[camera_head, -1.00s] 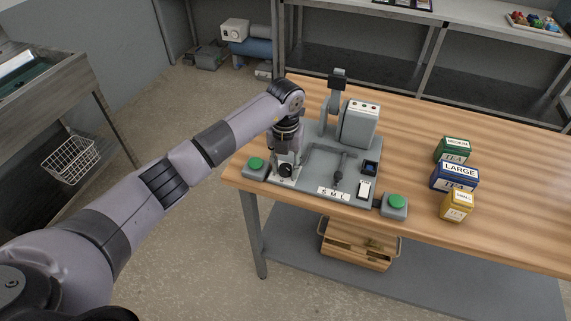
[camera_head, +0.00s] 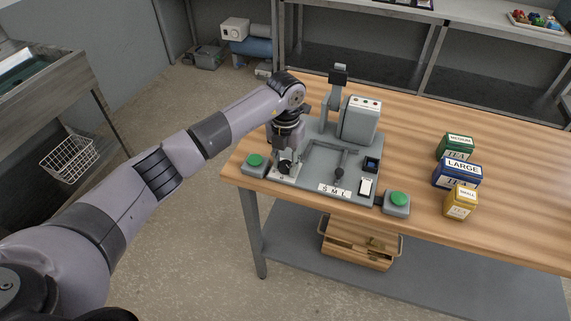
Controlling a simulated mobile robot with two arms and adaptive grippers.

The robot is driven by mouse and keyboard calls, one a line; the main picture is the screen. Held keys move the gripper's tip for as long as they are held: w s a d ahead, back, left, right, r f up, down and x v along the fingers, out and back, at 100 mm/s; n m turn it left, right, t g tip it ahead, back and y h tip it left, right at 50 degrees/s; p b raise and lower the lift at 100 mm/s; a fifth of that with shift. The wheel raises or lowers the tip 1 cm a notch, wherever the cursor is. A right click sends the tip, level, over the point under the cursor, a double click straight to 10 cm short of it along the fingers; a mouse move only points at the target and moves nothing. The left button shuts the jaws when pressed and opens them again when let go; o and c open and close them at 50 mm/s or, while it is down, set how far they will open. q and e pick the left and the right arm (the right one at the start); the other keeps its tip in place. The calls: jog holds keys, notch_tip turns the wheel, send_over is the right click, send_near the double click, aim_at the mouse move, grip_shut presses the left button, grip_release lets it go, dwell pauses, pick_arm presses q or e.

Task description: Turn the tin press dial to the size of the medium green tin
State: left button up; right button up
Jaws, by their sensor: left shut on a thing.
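The grey tin press (camera_head: 359,121) stands on the wooden bench. A small black knob on a pale plate (camera_head: 285,168) at its front left looks like the dial. My left gripper (camera_head: 287,160) reaches down over it and is shut on it. The fingers partly cover the knob, so its setting cannot be read. A white S M L label (camera_head: 334,191) is on the press's front edge, with a dark round-ended rod (camera_head: 339,173) behind it. The medium green tin (camera_head: 456,147) stands on the bench at the right. My right gripper is not in view.
A blue large tin (camera_head: 457,174) and a yellow small tin (camera_head: 461,203) stand in front of the green one. Green buttons flank the press, at left (camera_head: 255,161) and right (camera_head: 397,199). The bench (camera_head: 500,160) is clear around the tins.

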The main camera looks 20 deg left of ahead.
aim_at(286, 164)
pick_arm(q)
jog(key=m+b, duration=0.5)
jog(key=shift+f, duration=0.15)
jog(key=shift+r+m+b, duration=0.2)
jog(key=shift+m+b, duration=1.25)
jog(key=shift+m, duration=0.85)
jog(key=o, duration=1.2)
jog(key=shift+r, duration=0.1)
notch_tip(286, 164, up, 12)
jog(key=shift+f, duration=0.1)
jog(key=shift+f, duration=0.1)
